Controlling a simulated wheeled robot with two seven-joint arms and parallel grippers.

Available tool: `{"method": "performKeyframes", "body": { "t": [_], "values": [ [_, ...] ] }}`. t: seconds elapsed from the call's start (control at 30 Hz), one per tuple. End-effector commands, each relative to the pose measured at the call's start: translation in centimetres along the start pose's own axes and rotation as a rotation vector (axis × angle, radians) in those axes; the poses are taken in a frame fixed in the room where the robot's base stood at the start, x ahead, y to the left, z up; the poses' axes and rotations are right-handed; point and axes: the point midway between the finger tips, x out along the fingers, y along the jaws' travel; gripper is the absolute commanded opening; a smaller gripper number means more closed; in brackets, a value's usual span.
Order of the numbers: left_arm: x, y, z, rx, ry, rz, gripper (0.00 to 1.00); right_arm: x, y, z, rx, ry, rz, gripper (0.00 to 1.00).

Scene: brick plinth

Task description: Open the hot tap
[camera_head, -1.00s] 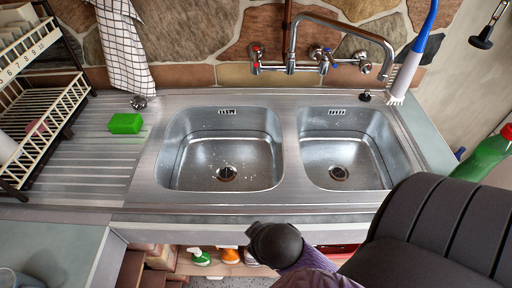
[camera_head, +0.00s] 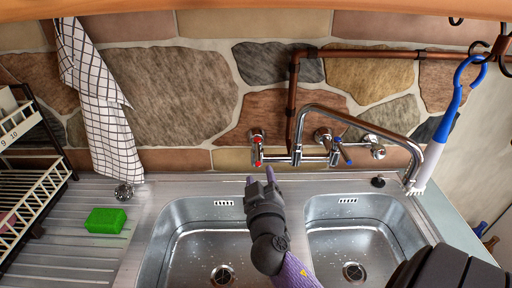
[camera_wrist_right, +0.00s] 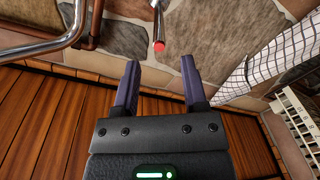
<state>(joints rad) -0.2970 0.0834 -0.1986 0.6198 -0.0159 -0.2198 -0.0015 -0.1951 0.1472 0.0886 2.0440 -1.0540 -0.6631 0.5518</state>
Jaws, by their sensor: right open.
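The hot tap (camera_head: 257,148) is the left valve of the chrome wall mixer, with red marks on it. In the right wrist view its handle with a red tip (camera_wrist_right: 158,46) shows just beyond the fingertips. My right gripper (camera_head: 260,178) is open and empty, in front of and below the hot tap in the head view. In the right wrist view its two purple fingers (camera_wrist_right: 160,66) stand apart, with the red tip between their lines and no visible contact. The blue-marked cold tap (camera_head: 341,150) is to the right. My left gripper is not in view.
The curved chrome spout (camera_head: 365,125) arches to the right of the hot tap. A copper pipe (camera_head: 291,105) runs up behind the mixer. A checked towel (camera_head: 100,105) hangs at left, above a green sponge (camera_head: 105,221). A blue-handled brush (camera_head: 447,125) hangs at right.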

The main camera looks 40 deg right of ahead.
Motion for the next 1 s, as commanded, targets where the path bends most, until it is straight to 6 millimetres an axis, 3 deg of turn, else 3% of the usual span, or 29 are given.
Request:
{"method": "performKeyframes", "body": {
  "t": [0.2, 0.33, 0.5, 0.73, 1.0],
  "values": [
    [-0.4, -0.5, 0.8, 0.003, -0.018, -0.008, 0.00, 5.0, 0.1, -0.1, -0.002, 0.001, 0.002, 0.55],
    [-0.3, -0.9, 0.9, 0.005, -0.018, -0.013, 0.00, 7.1, 0.1, 0.0, -0.001, -0.001, 0.001, 0.55],
    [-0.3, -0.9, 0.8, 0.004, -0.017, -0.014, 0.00, 8.2, 0.1, 0.0, -0.001, -0.002, 0.000, 0.55],
    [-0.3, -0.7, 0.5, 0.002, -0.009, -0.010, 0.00, 8.3, 0.0, 0.0, 0.000, -0.002, 0.000, 0.55],
    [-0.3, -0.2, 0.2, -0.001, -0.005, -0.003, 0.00, 8.3, 0.0, 0.0, 0.000, -0.003, 0.000, 0.00]
  ]
}}
